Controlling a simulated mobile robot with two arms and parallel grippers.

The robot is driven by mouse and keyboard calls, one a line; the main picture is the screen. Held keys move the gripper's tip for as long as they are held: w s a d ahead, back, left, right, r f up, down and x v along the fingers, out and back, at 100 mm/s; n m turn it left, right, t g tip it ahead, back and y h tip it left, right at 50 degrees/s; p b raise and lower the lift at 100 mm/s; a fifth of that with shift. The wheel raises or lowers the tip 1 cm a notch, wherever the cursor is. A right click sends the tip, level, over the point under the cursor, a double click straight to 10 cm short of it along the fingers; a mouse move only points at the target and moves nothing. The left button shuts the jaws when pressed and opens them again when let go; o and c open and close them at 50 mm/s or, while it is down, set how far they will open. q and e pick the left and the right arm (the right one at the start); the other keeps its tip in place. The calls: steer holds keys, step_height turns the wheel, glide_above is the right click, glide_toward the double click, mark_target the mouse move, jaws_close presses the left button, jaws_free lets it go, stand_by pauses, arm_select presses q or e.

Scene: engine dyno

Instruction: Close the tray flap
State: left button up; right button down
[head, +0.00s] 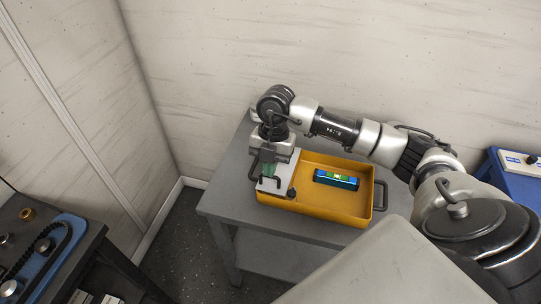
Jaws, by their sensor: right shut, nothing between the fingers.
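The yellow tray (325,207) sits on the grey table, with a dark handle at its right end. A light grey plate (291,171), which looks like the tray flap, is at the tray's left end. My right gripper (267,177) points down over that plate, shut and empty, and hides part of it. I cannot tell whether its fingers touch the plate, or how far the plate is tilted. A small dark knob (292,192) is by the plate's near right corner. My left gripper is out of view.
A blue-green spirit level (336,180) lies in the tray. The grey table (227,194) has bare room left of the tray, and the wall is close behind. A dark bench (62,247) with parts is at lower left; a blue box (509,172) is at right.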

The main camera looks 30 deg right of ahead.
steer(key=shift+f, duration=0.15)
steer(key=shift+b+x, duration=0.35)
steer(key=shift+x, duration=0.6)
steer(key=shift+s+a, duration=0.1)
steer(key=shift+s, duration=0.1)
steer(key=shift+p+v, duration=0.85)
steer(key=shift+v, duration=0.15)
